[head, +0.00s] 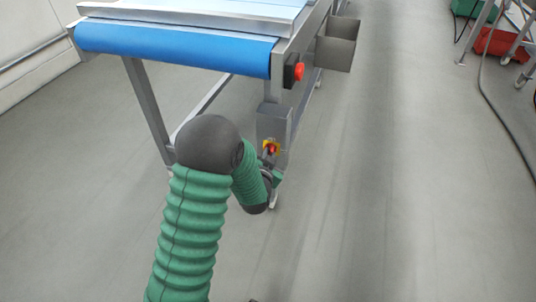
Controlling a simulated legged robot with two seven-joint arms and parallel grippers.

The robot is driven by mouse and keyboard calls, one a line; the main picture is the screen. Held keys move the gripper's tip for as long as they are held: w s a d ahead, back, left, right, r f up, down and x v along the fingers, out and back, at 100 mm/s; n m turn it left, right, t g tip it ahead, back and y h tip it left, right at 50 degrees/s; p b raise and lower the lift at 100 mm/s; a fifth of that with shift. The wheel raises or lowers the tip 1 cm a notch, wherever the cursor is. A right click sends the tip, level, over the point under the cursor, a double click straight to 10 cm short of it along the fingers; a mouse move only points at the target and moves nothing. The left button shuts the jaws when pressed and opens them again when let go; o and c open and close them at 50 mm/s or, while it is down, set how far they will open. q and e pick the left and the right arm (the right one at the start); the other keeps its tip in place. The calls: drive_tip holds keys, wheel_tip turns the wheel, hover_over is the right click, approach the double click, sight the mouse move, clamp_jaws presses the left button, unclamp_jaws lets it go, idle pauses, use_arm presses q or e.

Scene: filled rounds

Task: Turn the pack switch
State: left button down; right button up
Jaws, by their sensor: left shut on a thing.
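The pack switch (271,146) is a small red knob on a yellow plate. It is on the front of a grey box (273,122) mounted on the leg of a conveyor. My left gripper (269,154) comes up to it from below and is shut on the knob. My wrist and sleeve hide the lower part of the box and most of the gripper. The knob's exact angle is too small to tell. My right gripper is not in view.
The conveyor's blue belt (170,46) is above and left of the switch. A red push button (299,72) and an open metal bin (337,50) are on its right side. The floor (390,190) to the right is clear. A hose (490,110) lies at far right.

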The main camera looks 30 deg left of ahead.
use_arm(q)
drive_tip(key=shift+d+f+m, duration=0.1)
drive_tip(key=shift+m, duration=0.2)
drive_tip(key=c, duration=1.5)
unclamp_jaws()
drive_tip(key=shift+o, duration=0.2)
drive_tip(key=p+v, duration=1.5)
drive_tip(key=v, duration=0.2)
drive_tip(key=shift+d, duration=0.2)
drive_tip(key=shift+w+f, duration=0.1)
drive_tip(key=shift+f, duration=0.1)
